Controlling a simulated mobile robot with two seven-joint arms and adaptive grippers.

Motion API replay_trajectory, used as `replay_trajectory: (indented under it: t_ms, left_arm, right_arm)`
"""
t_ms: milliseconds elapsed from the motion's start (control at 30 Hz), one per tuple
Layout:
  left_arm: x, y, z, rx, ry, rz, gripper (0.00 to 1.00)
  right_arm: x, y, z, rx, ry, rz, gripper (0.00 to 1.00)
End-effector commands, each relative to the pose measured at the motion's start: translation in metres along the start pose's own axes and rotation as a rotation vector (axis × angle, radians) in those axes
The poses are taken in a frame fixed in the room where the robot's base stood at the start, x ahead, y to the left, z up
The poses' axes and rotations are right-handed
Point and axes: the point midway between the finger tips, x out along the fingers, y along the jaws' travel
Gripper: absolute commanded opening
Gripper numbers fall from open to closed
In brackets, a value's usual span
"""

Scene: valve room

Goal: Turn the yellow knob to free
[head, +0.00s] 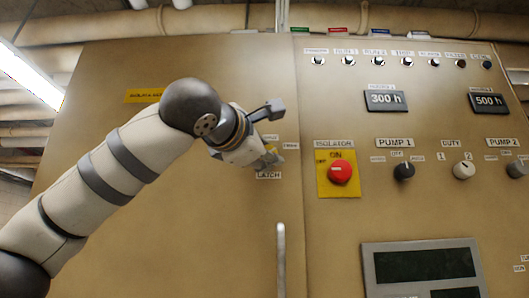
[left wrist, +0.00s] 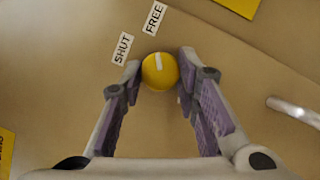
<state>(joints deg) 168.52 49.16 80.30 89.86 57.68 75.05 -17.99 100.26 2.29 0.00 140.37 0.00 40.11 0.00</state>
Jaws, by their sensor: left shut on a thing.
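The yellow knob (left wrist: 159,72) is round and sits on the tan cabinet panel in the left wrist view. Its white mark points up, close to the FREE label (left wrist: 153,18); the SHUT label (left wrist: 122,48) is to the upper left. My left gripper (left wrist: 160,66) has one fingertip on each side of the knob and is shut on it. In the head view my left gripper (head: 271,157) reaches the panel just above the LATCH label (head: 268,175); the knob is hidden there behind the gripper. My right gripper is in neither view.
A red isolator button (head: 340,172) on a yellow plate is right of my gripper. A pale vertical handle (head: 281,262) stands out below it. Pump and duty knobs (head: 404,171) and a dark display (head: 424,264) are farther right.

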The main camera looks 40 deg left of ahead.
Motion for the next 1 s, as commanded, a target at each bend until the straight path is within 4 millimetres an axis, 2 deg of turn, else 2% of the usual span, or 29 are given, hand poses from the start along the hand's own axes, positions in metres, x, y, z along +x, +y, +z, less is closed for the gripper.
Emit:
replay_trajectory:
  t_ms: [500, 1000]
  left_arm:
    - [-0.0004, 0.0044, 0.002, 0.386, 0.009, -0.159, 0.01]
    - [0.0001, 0.0048, 0.0022, 0.534, 0.014, -0.221, 0.01]
  right_arm:
    - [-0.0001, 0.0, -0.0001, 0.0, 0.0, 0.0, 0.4]
    - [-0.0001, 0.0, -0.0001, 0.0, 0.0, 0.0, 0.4]
